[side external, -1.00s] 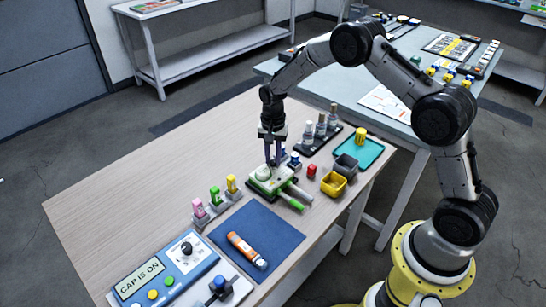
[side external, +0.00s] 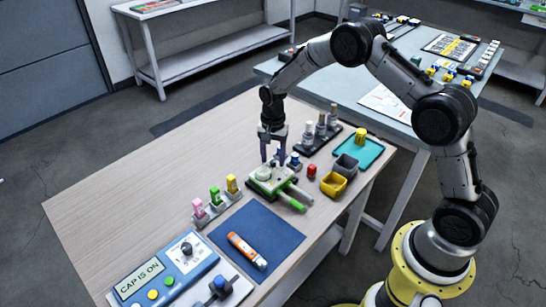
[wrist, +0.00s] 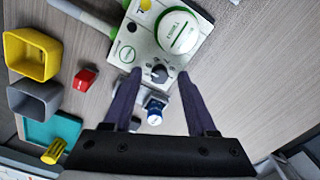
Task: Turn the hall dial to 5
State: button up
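A white and green device (side external: 263,187) with a round white cap and a green handle stands on the wooden table. In the wrist view the device (wrist: 142,45) carries a small dial with a black knob (wrist: 158,73); its marks are too small to read. My gripper (side external: 272,160) points down over the device's far end. In the wrist view my gripper (wrist: 159,75) is open, with one finger on each side of the knob in the picture. I cannot tell how high the fingertips are above the dial. No number or "hall" label is legible.
A blue-topped part (wrist: 155,106) stands close behind the dial. Grey bottles (side external: 321,125) on a black rack, a red block (side external: 312,170), and yellow (side external: 333,186) and grey bins stand nearby. A blue panel (side external: 165,270) reads "CAP IS ON". The table's far left is clear.

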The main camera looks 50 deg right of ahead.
notch_tip(320, 180, up, 14)
dwell(0.7)
notch_tip(320, 180, up, 11)
jog(key=t, duration=0.2)
send_over(273, 161)
jog(key=s+a, duration=0.1)
jog(key=s, duration=0.2)
jog(key=s+a+r+n+t, duration=0.2)
jog(key=s+r+n+t, duration=0.1)
jog(key=s+r, duration=0.75)
jog(key=s+f+n, duration=0.4)
jog(key=s+n, duration=0.1)
jog(key=s, duration=0.5)
jog(key=s+a+f+n, duration=0.1)
jog(key=s+f+n, duration=0.3)
jog(key=s, duration=0.5)
jog(key=shift+s+a+f+n+t, duration=0.2)
jog(key=shift+s+n+t, duration=0.15)
jog(key=shift+n, duration=0.25)
